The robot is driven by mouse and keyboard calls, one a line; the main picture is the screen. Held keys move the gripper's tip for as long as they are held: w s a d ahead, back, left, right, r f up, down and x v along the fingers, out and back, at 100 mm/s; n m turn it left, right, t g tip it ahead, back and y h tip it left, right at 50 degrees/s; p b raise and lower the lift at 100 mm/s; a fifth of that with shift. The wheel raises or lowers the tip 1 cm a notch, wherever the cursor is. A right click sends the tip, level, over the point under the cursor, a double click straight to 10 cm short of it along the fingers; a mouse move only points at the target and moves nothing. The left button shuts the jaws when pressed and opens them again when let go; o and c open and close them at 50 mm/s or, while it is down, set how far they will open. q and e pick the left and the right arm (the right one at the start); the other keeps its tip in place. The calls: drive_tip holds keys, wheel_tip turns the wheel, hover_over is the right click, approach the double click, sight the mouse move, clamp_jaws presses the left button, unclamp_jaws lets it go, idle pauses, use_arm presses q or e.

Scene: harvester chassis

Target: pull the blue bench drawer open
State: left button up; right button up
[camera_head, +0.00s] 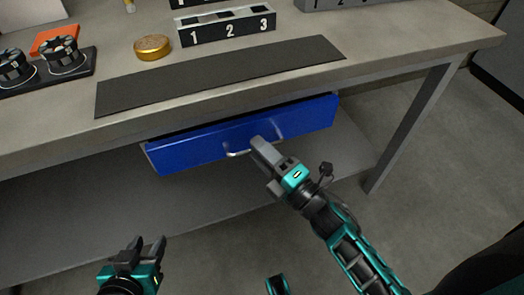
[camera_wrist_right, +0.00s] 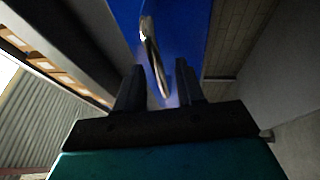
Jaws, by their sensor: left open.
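The blue bench drawer (camera_head: 200,147) sits under the worktop's front edge. Its front also fills the top middle of the right wrist view (camera_wrist_right: 185,30). A dark strip shows above the front; I cannot tell how far out it stands. Its curved metal handle (camera_head: 238,153) is partly hidden by my right gripper (camera_head: 262,152) in the head view. In the right wrist view the handle (camera_wrist_right: 152,55) reaches down between the two parted fingers; I cannot tell whether they touch it. My left gripper (camera_head: 143,247) is open and empty, low at left, apart from the drawer.
The worktop (camera_head: 400,40) carries a dark mat (camera_head: 220,75), a numbered rack (camera_head: 228,28), a gold disc (camera_head: 152,47) and a black tray (camera_head: 85,72) with round parts. A lower shelf (camera_head: 60,235) runs under the drawer. A bench leg (camera_head: 410,125) stands at right; floor beyond is clear.

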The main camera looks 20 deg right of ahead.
clamp_jaws()
idle(0.6)
